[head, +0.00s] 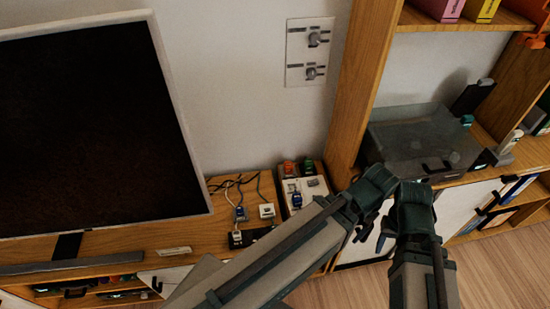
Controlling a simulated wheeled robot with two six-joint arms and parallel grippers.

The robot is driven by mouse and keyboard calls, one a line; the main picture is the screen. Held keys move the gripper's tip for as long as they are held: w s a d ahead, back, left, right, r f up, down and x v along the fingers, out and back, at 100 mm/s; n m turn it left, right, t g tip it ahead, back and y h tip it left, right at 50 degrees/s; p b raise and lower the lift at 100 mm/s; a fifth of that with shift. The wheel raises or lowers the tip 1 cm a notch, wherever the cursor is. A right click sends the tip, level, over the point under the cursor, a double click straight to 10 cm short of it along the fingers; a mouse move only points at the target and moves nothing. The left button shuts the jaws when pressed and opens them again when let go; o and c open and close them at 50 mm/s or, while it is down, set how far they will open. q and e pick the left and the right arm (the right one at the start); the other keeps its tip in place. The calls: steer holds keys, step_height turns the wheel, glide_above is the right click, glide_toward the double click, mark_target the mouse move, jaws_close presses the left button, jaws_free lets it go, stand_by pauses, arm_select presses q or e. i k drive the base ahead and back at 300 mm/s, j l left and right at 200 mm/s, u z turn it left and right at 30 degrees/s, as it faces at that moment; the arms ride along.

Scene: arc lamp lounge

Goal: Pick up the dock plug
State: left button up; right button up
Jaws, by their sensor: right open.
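Small plugs on cables lie on the wooden cabinet top left of my arms: a blue plug (240,213), a white plug (267,210) and a pale plug (236,238) beside a dark block (262,233). I cannot tell which one is the dock plug. My right gripper (385,238) is open, low between the two forearms, right of the plugs and apart from them. No object shows between its fingers. My left arm crosses from the lower left, in front of the cabinet edge; its jaws are too covered to read.
A large dark screen (95,125) fills the left. A wooden shelf post (362,80) and a smoky clear box (420,138) stand right. Wooden floor (495,275) is clear lower right.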

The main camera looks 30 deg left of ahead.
mark_target(288, 167)
steer(key=j+u, duration=0.15)
steer(key=u, duration=0.75)
steer(key=k+l, duration=0.1)
steer(key=k, duration=0.9)
steer(key=i+l+z, duration=0.2)
steer(key=i+z, duration=0.2)
steer(key=i, duration=0.35)
steer(key=i+z, duration=0.4)
steer(key=i, duration=0.35)
